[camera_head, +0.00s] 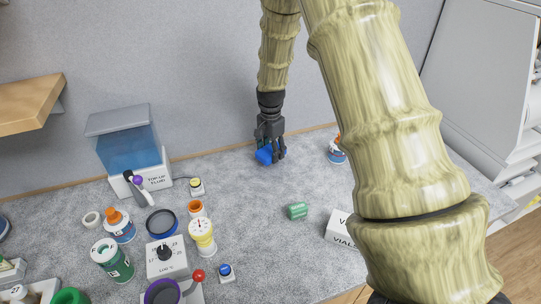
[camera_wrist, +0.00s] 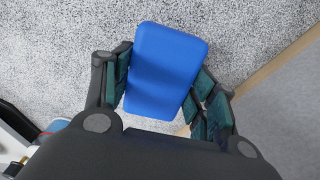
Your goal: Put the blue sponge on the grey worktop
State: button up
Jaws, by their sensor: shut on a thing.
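The blue sponge (camera_wrist: 162,70) is a rounded block held between the two fingers of my gripper (camera_wrist: 165,85) in the wrist view. Both green-padded fingers close on its sides. In the head view my gripper (camera_head: 270,145) points down near the back wall, and the sponge (camera_head: 265,156) shows at its fingertips. The grey speckled worktop (camera_head: 260,240) lies directly below. I cannot tell whether the sponge touches it or hangs just above it.
Several jars, a dial box (camera_head: 166,258) and a blue tank (camera_head: 128,148) crowd the left. A bottle (camera_head: 336,152) stands to the right. The worktop around my gripper is mostly clear.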

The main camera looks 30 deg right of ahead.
aim_at(271, 150)
jog(key=shift+f+p, duration=0.7)
jog(key=shift+f, duration=0.95)
jog(key=o, duration=0.8)
jog(key=shift+f, duration=0.1)
jog(key=shift+o, duration=0.2)
notch_tip(271, 150, up, 12)
jog(key=b, duration=0.3)
jog(key=shift+r, duration=0.2)
